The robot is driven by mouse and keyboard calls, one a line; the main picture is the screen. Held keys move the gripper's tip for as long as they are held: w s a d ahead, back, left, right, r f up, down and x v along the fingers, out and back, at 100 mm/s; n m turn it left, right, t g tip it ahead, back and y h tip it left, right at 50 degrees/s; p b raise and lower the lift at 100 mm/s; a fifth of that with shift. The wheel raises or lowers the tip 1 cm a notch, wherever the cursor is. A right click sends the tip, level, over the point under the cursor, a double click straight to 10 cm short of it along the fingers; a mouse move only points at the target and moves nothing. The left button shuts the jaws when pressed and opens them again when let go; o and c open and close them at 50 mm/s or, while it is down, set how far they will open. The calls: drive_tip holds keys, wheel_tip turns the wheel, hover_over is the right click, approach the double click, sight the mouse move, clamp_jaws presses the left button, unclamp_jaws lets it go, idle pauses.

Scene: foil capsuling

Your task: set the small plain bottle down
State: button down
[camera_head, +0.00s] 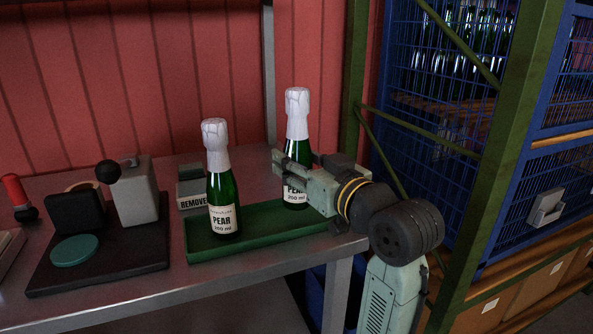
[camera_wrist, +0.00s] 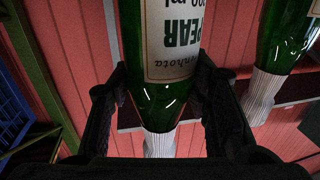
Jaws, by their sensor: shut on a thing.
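A small green bottle (camera_head: 296,139) with a white-wrapped neck and a cream PEAR 200 ml label stands upright at the right end of the green tray (camera_head: 262,239). My gripper (camera_head: 291,168) is shut around it from the right, hiding part of its label and shoulder. In the wrist view the held bottle (camera_wrist: 158,98) shows upside down between both fingers. Its base is over or on the tray; I cannot tell whether it touches. A second, similar PEAR bottle (camera_head: 222,187) stands upright on the tray to the left, apart from my gripper; it also shows in the wrist view (camera_wrist: 283,40).
A grey block marked REMOVE (camera_head: 193,190) stands behind the tray. A black board (camera_head: 120,262) with a grey device (camera_head: 138,194) and a teal disc (camera_head: 74,251) lies left. The table edge is close by on the right, beside a green rack post (camera_head: 508,130).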

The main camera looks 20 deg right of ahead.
drive_tip(key=shift+w+d, duration=0.2)
drive_tip(key=shift+w, duration=0.6)
drive_tip(key=shift+f+p, duration=0.3)
drive_tip(key=shift+f, duration=1.45)
drive_tip(key=shift+f, duration=0.1)
drive_tip(key=shift+f, duration=0.15)
drive_tip(key=c, duration=0.9)
unclamp_jaws()
drive_tip(key=shift+o, duration=0.2)
drive_tip(key=shift+r, duration=0.35)
drive_tip(key=b+v, duration=0.2)
drive_tip(key=v, duration=1)
